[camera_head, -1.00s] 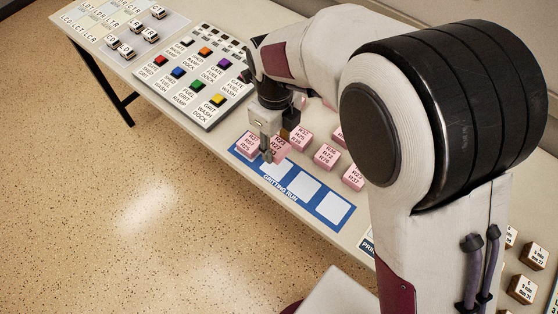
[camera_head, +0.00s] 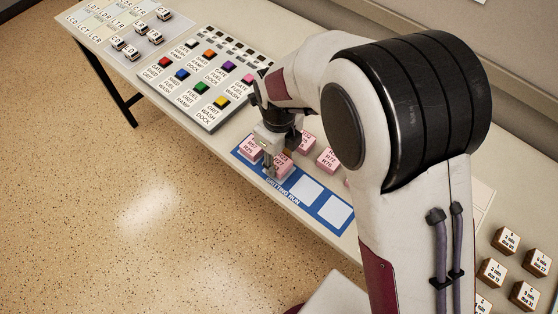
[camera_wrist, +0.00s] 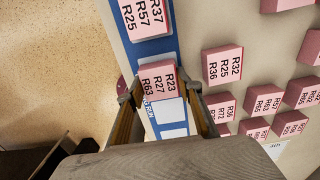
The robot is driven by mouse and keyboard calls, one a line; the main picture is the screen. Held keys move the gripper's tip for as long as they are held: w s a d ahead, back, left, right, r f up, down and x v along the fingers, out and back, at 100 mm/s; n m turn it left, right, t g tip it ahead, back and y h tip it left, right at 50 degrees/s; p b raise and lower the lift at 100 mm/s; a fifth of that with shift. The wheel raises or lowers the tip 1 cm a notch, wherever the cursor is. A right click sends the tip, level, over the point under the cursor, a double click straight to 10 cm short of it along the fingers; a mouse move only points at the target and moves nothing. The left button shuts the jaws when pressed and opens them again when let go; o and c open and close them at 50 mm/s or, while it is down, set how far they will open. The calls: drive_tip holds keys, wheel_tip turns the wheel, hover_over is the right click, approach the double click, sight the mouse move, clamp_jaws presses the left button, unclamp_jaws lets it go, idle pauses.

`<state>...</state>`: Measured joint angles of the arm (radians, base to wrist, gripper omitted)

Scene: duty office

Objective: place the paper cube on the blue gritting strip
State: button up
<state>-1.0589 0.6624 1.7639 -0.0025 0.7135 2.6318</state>
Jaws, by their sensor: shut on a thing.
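The blue gritting strip (camera_head: 335,212) lies along the table's front edge, with white squares and the words "GRITTING RUN". A pink paper cube (camera_head: 249,150) printed R37 R57 R25 sits at its far-left end. My gripper (camera_head: 274,166) is shut on another pink paper cube, printed R23 R27 R63 (camera_wrist: 158,82). The held cube is over the strip beside the first cube, with a small gap in the wrist view. The fingers grip it from both sides. I cannot tell whether its underside touches the strip. The two squares nearer the camera are bare.
More pink cubes (camera_head: 328,160) stand on the table just behind the strip, close to my gripper. Brown-sided blocks (camera_head: 523,295) stand at the lower right.

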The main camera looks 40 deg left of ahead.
sight(280, 162)
drive_tip(key=shift+f, duration=0.55)
drive_tip(key=shift+f, duration=0.15)
drive_tip(key=o, duration=1.2)
wheel_tip(280, 162, up, 12)
drive_tip(key=shift+r, duration=0.15)
drive_tip(key=shift+d, duration=0.1)
idle(0.5)
